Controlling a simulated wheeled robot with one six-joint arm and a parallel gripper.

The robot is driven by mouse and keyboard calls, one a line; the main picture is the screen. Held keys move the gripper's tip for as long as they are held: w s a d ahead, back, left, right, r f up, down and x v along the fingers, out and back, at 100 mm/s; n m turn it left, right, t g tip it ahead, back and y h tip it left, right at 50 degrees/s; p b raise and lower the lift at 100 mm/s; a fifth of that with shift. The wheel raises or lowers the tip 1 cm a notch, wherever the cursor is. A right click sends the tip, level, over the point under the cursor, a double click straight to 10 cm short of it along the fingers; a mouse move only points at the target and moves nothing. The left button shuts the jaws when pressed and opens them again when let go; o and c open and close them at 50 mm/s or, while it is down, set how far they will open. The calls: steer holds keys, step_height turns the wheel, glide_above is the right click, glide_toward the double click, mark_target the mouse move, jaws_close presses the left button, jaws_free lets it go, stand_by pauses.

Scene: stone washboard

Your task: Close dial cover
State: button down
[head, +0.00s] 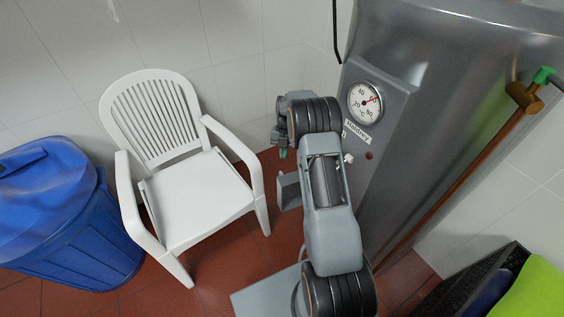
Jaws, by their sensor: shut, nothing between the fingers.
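A round white dial (366,103) with a red needle sits on the front of the grey metal boiler (388,80), above a "Haldrey" label. The dial face is uncovered. I cannot make out a separate cover for it; part of the boiler front is hidden behind my arm. My gripper (282,152) is at the far end of my arm, left of the dial and apart from it. It points down, with greenish tips, and is shut and empty. My arm's wrist lies between the gripper and the dial in the picture.
A white plastic chair (193,190) stands left of my arm. A blue lidded bin (75,225) is at the far left. A copper pipe (465,170) with a green-handled valve (543,76) runs along the boiler's right. A dark crate (455,290) holds green and blue things at lower right.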

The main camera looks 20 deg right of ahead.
steer(key=shift+s+a+f, duration=0.2)
steer(key=shift+s+a, duration=0.45)
steer(key=shift+s, duration=0.15)
steer(key=shift+s+a+f, duration=0.15)
steer(key=shift+s+a, duration=0.45)
steer(key=shift+s, duration=0.2)
